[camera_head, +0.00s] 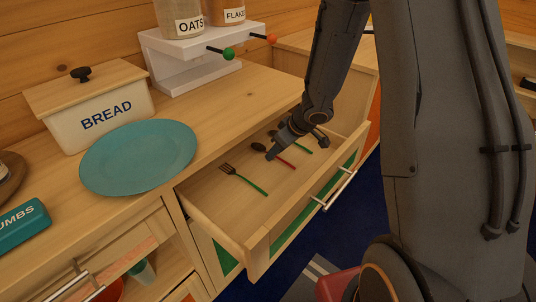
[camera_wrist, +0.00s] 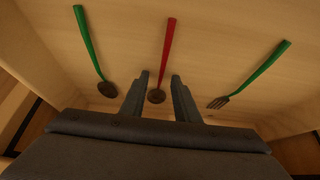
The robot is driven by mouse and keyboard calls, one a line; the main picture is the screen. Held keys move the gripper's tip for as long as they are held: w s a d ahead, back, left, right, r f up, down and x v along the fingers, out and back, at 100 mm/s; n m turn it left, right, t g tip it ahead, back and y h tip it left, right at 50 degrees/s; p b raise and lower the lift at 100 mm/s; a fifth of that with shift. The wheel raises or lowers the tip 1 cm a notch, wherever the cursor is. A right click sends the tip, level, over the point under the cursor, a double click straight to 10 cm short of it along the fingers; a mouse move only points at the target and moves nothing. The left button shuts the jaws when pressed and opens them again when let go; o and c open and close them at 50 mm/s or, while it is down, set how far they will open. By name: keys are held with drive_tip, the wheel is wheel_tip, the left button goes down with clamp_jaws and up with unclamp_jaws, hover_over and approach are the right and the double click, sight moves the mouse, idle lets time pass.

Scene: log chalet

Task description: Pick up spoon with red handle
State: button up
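The spoon with red handle (camera_head: 285,162) lies flat in the open drawer (camera_head: 218,223), its dark bowl toward the back. In the wrist view the spoon (camera_wrist: 170,45) has its bowl between the fingertips and its handle pointing away. My gripper (camera_head: 282,144) is inside the drawer space, over or beside the spoon's bowl. In the wrist view my gripper (camera_wrist: 160,78) is open, its two fingers on either side of the spoon with gaps. Its height above the drawer floor is hard to tell.
A green-handled spoon (camera_wrist: 88,45) and a green-handled fork (camera_wrist: 255,75) lie either side of the red one. A blue plate (camera_head: 140,157), a bread box (camera_head: 98,118) and a white rack (camera_head: 185,60) stand on the counter. The drawer walls surround the cutlery.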

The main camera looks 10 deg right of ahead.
idle(0.4)
clamp_jaws()
drive_tip(key=shift+r+p, duration=0.3)
drive_tip(key=shift+r, duration=0.25)
wheel_tip(320, 180, up, 6)
drive_tip(key=p, duration=0.3)
drive_tip(key=s+a, duration=0.2)
drive_tip(key=s, duration=0.2)
drive_tip(key=s+a+b, duration=0.1)
drive_tip(key=s+a, duration=0.1)
drive_tip(key=s, duration=0.3)
drive_tip(key=s+a+b, duration=0.1)
drive_tip(key=s+a, duration=0.1)
drive_tip(key=s, duration=0.3)
drive_tip(key=shift+s+a+r, duration=0.1)
drive_tip(key=shift+s+a, duration=0.1)
drive_tip(key=shift+a, duration=0.15)
drive_tip(key=s+a+p, duration=0.1)
drive_tip(key=p, duration=0.5)
drive_tip(key=shift+s, duration=0.4)
